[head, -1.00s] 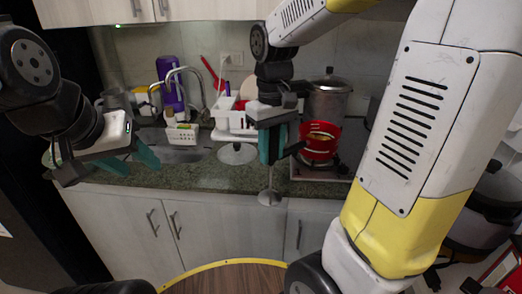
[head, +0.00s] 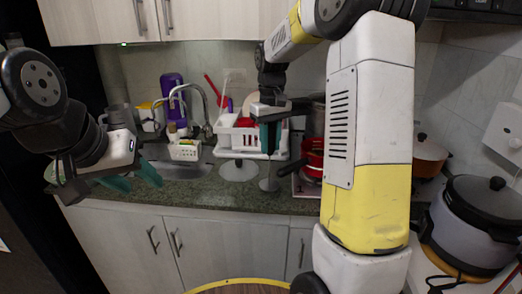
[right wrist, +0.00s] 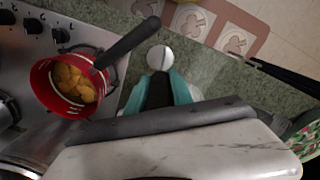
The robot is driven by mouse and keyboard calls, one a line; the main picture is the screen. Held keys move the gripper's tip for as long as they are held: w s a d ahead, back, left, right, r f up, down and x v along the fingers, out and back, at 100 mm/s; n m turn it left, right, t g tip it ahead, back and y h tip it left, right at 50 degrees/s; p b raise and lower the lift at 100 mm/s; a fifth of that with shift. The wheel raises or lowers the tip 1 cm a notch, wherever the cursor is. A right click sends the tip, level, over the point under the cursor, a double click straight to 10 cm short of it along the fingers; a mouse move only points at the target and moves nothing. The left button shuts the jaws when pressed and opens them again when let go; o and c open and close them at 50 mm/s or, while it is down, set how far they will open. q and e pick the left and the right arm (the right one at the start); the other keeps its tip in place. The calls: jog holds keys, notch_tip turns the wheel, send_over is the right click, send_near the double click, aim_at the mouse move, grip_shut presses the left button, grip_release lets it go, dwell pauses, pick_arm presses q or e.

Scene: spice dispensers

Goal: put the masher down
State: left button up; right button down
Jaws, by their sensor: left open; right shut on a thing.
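My right gripper (head: 270,140) is shut on the masher, pointing down above the counter to the right of the pot lid. The masher's thin shaft and pale round foot (head: 269,184) hang below the teal fingers, over the counter's front part. I cannot tell whether the foot touches the counter. In the right wrist view the masher's pale round end (right wrist: 160,57) shows just beyond the teal fingers; its handle is hidden by the gripper. My left gripper (head: 135,180) is open and empty at the left, near the counter's front edge.
A metal lid (head: 239,171) lies left of the masher. A white dish rack (head: 238,138) stands behind. A red pan (right wrist: 75,88) with yellow pieces sits on the stove (right wrist: 30,60), its dark handle reaching toward the masher. Granite counter (head: 205,193) is clear at the front.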

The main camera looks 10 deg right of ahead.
aim_at(270, 153)
jog(key=shift+w+f, duration=0.1)
jog(key=shift+f, duration=1.7)
jog(key=c, duration=1.1)
grip_release()
jog(key=shift+f, duration=0.1)
